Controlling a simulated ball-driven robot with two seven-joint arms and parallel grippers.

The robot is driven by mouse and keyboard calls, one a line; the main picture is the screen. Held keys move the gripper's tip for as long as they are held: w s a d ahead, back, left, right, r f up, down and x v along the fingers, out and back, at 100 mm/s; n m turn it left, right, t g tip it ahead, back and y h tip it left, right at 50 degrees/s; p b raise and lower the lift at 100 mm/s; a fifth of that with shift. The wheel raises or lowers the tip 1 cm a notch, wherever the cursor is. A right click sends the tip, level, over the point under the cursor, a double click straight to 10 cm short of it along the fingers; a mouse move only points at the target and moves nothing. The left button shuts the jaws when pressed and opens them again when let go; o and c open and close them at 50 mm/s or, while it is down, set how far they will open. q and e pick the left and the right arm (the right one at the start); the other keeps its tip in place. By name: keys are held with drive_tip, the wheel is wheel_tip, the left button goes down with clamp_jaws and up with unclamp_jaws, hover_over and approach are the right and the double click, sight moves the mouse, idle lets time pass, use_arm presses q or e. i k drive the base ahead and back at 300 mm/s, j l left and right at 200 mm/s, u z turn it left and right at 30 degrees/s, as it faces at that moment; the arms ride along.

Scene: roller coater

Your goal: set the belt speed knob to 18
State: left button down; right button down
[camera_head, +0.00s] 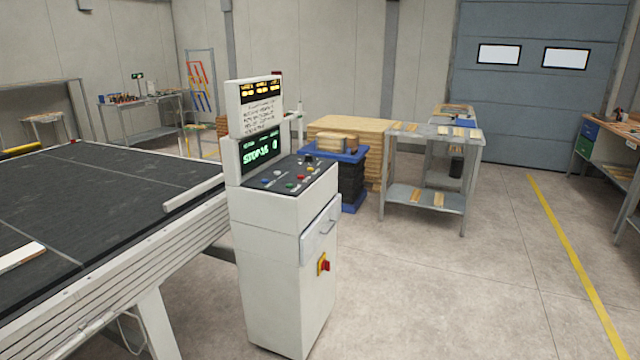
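A white control cabinet (268,235) stands upright near the middle of the view. Its sloped dark panel (287,174) carries several small red, green, blue and black controls. They are too small to tell which one is the belt speed knob or to read its setting. A screen (260,147) above the panel shows green text that looks like "STOP" and some digits. An upper display (260,89) shows yellow digits I cannot read surely. A red and yellow switch (323,265) is on the cabinet's side. Neither of my grippers is in view.
A black conveyor belt (110,190) fills the left, with a pale board (20,256) on it. Behind the cabinet stand a blue-topped stand (352,153), wood stacks (372,127) and a grey metal table (430,134). The floor (440,290) right of the cabinet is clear.

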sight(308, 157)
drive_tip(key=i+l+u, duration=0.25)
drive_tip(key=i, duration=0.15)
drive_tip(key=i+l, duration=0.15)
drive_tip(key=i, duration=0.2)
drive_tip(key=i+l+z, duration=0.1)
drive_tip(key=i, duration=0.25)
drive_tip(key=l, duration=0.1)
